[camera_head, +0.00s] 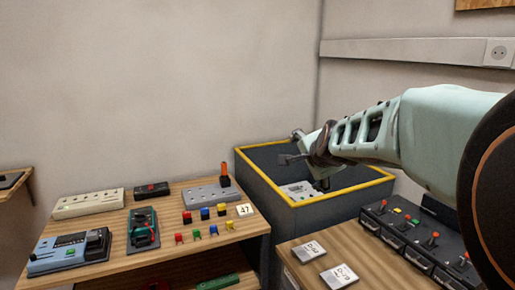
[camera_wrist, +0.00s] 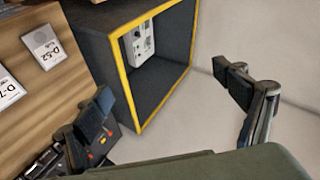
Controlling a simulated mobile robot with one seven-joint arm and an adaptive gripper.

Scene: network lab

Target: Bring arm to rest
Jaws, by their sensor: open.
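My arm reaches in from the right in the head view. My gripper (camera_head: 293,147) is over the dark bin with a yellow rim (camera_head: 318,203), with its fingers pointing left. In the wrist view my gripper (camera_wrist: 170,102) has its two fingers wide apart with nothing between them. A pale device (camera_head: 298,190) lies inside the bin, below my gripper and apart from it. The device also shows in the wrist view (camera_wrist: 140,42), with the yellow rim (camera_wrist: 122,75) around the bin's opening.
A wooden table (camera_head: 170,203) at left holds several devices, coloured small parts and a card marked 47 (camera_head: 245,210). A wooden table (camera_head: 345,240) at right holds two label cards (camera_head: 309,251) and a dark switch panel (camera_head: 415,238). Walls stand behind.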

